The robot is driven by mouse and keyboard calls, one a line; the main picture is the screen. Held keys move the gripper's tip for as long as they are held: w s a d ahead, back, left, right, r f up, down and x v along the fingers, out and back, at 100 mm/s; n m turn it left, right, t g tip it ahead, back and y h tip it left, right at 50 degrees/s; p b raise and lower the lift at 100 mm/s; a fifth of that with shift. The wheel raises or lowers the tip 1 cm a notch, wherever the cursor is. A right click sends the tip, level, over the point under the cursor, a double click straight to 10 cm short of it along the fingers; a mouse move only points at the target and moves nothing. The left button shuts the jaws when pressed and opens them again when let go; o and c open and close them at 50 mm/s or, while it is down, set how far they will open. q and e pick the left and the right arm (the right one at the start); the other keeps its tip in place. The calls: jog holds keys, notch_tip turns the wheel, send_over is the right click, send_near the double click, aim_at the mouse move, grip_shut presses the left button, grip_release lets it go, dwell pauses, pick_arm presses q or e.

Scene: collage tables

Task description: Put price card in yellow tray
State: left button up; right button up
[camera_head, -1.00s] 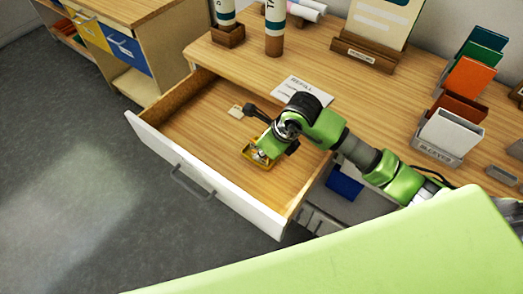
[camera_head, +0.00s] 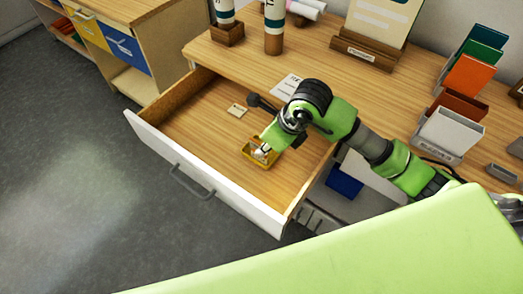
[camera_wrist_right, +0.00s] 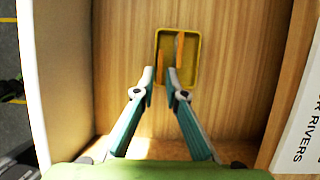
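The yellow tray (camera_head: 272,162) lies in the open drawer, and it also shows in the right wrist view (camera_wrist_right: 193,79). Two narrow orange pieces (camera_wrist_right: 180,48) show in the tray in the wrist view; I cannot tell what they are. A small pale card (camera_head: 237,110) lies flat on the drawer floor beyond the tray, apart from it. I cannot tell if it is the price card. My right gripper (camera_wrist_right: 160,72) is over the tray's near edge, its fingertips apart with nothing seen held between them. My left gripper is not in view.
The drawer (camera_head: 205,110) stands open, with bare floor around the tray. A printed sheet (camera_head: 287,87) lies on the desk above it. Coloured folders in a holder (camera_head: 449,133) stand at the right. Two upright tubes (camera_head: 274,25) stand at the back.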

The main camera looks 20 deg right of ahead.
jog(key=v, duration=0.8)
jog(key=shift+s+r, duration=0.1)
dwell(1.0)
